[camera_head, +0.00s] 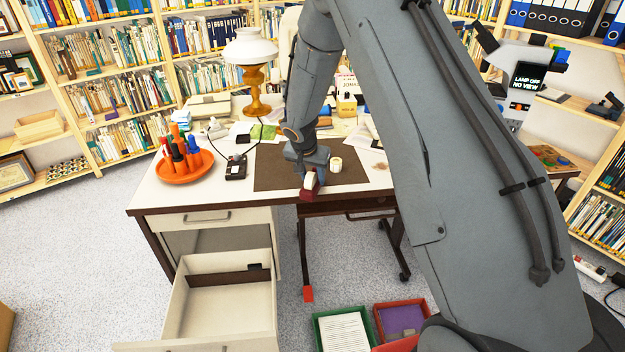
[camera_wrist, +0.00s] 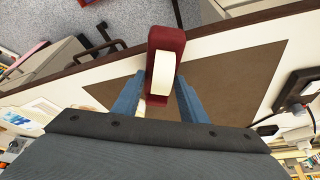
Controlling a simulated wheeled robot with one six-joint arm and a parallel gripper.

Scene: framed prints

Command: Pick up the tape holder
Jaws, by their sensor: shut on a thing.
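The tape holder (camera_head: 309,193) is dark red with a pale roll of tape in it. It is at the front edge of the desk's brown mat, and I cannot tell whether it touches the desk. My gripper (camera_head: 312,172) is over it, with its fingers shut on it. In the wrist view the tape holder (camera_wrist: 165,42) sits between the two blue-grey fingers of my gripper (camera_wrist: 160,95), its far end reaching past the fingertips. The fingers hide part of its sides.
A drawer (camera_head: 222,300) stands open at the front left. Green and red trays lie on the floor.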

